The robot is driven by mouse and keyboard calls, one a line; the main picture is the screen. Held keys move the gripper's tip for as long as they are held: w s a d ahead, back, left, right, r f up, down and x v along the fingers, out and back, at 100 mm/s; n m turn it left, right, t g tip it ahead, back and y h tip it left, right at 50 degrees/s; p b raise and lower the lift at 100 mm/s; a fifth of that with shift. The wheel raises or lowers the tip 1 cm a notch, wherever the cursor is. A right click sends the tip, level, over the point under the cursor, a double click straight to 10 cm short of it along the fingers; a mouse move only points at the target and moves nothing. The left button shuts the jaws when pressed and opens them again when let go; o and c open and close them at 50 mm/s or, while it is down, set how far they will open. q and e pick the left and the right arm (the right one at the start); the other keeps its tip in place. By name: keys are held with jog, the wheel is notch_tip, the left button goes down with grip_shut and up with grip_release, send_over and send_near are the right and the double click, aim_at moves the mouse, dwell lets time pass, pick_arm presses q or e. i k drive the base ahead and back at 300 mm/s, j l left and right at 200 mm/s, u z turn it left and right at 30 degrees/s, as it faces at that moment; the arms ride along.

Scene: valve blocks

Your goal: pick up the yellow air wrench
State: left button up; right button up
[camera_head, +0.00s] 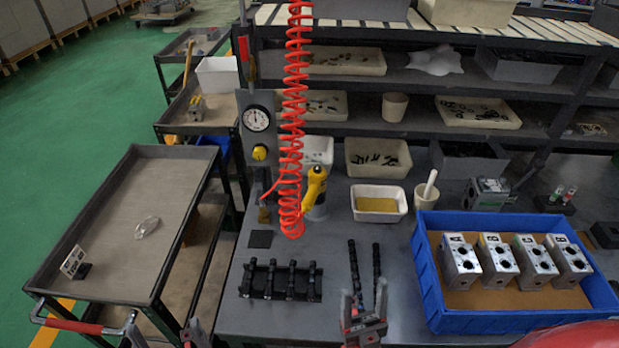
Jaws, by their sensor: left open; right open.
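The yellow air wrench (314,186) stands upright at the back of the grey workbench, left of the middle, its lower part in or against a grey holder. A red coiled hose (294,100) hangs down just left of it and ends close to it. My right gripper (364,306) is open and empty at the bench's front, well short of the wrench and slightly to its right. My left gripper (195,332) shows only in part at the bottom edge, open, left of the bench and far from the wrench.
A blue crate (430,290) with several metal valve blocks stands at right. A black rack (280,280) and two dark rods (353,262) lie on the front bench. A pressure gauge (257,118) stands left of the hose. A white tray (379,217) is right of the wrench. A cart (110,230) is at left.

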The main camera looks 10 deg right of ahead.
aim_at(316, 188)
jog(key=z, duration=2.95)
jog(key=i+l+u, duration=0.2)
jog(key=i+l, duration=0.5)
jog(key=i+l+u, duration=0.2)
jog(key=i+l, duration=0.5)
jog(key=l, duration=0.2)
